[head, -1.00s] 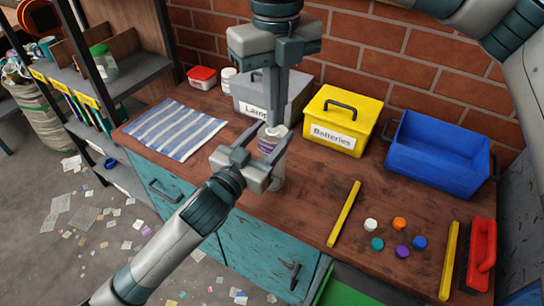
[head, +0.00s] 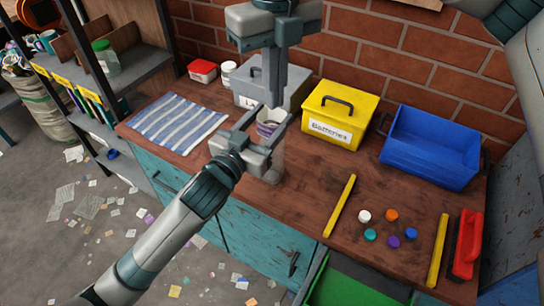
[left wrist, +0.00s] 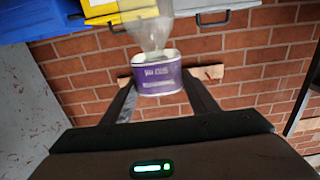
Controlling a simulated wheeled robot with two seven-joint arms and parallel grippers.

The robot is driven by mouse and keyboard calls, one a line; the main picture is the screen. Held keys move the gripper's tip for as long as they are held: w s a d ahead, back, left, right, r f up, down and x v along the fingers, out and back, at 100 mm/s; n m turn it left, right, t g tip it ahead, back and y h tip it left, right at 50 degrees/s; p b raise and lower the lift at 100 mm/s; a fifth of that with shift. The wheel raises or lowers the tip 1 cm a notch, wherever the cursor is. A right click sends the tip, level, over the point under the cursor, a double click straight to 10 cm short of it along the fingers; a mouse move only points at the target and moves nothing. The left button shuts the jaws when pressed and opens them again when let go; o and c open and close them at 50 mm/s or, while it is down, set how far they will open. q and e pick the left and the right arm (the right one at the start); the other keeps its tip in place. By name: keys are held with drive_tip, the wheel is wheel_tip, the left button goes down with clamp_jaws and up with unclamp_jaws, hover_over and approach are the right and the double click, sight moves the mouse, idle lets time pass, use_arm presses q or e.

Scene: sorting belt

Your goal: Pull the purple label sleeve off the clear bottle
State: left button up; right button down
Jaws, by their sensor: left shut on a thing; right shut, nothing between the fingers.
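The purple label sleeve (head: 266,130) is between the fingers of my left gripper (head: 266,122), which is shut on it; its open white rim shows. The clear bottle (head: 274,164) shows below the sleeve in the head view, on the bench. In the left wrist view the sleeve (left wrist: 158,80) lies between both fingers, and the clear bottle (left wrist: 152,35) meets its edge; I cannot tell whether the bottle still reaches inside. My right gripper (head: 274,101) is shut and empty, pointing down just above the sleeve, its tips close to or overlapping it in view.
Behind stand a grey lamp box (head: 251,88), a yellow batteries box (head: 322,103) and an open blue bin (head: 430,158). A striped cloth (head: 177,122) lies left. Several coloured caps lie between two yellow bars (head: 341,205), beside a red-handled tool (head: 468,245).

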use_arm(q)
drive_tip(key=shift+r+p, duration=3)
drive_tip(key=shift+r, duration=0.05)
drive_tip(key=s+r+p, duration=0.1)
drive_tip(key=s+p, duration=0.4)
drive_tip(key=s, duration=1.2)
drive_tip(key=shift+r, duration=0.3)
drive_tip(key=shift+r, duration=0.2)
